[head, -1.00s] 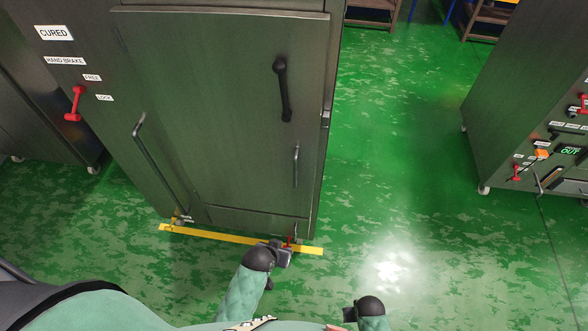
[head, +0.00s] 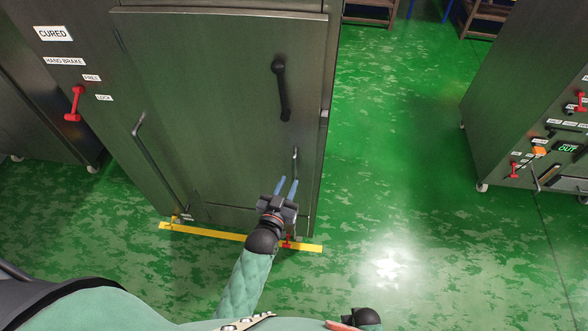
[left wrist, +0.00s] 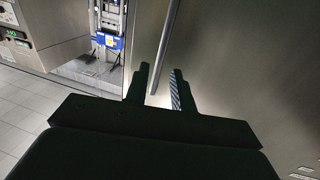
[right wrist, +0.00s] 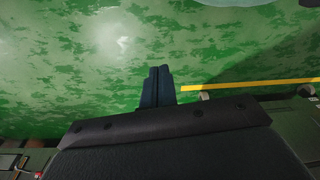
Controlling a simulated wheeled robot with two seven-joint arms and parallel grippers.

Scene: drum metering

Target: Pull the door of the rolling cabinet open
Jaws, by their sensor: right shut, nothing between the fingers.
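The rolling cabinet (head: 180,120) is a dark grey metal unit labelled CURED. Its door (head: 215,100) looks closed, with a black lever handle (head: 282,90) and, lower down, a thin vertical metal pull handle (head: 295,158). My left gripper (head: 286,184) is open just below and in front of that pull. In the left wrist view, the pull's bar (left wrist: 163,55) hangs with its lower end between the two open fingers (left wrist: 158,75); contact cannot be told. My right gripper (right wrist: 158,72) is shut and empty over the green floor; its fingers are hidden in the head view.
A long bar handle (head: 160,165) is on the cabinet's left. A red hand-brake lever (head: 75,103) stands beside the FREE and LOCK labels. A yellow floor line (head: 210,234) runs along the cabinet's foot. Another cabinet (head: 525,100) stands right, with open green floor (head: 400,150) between.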

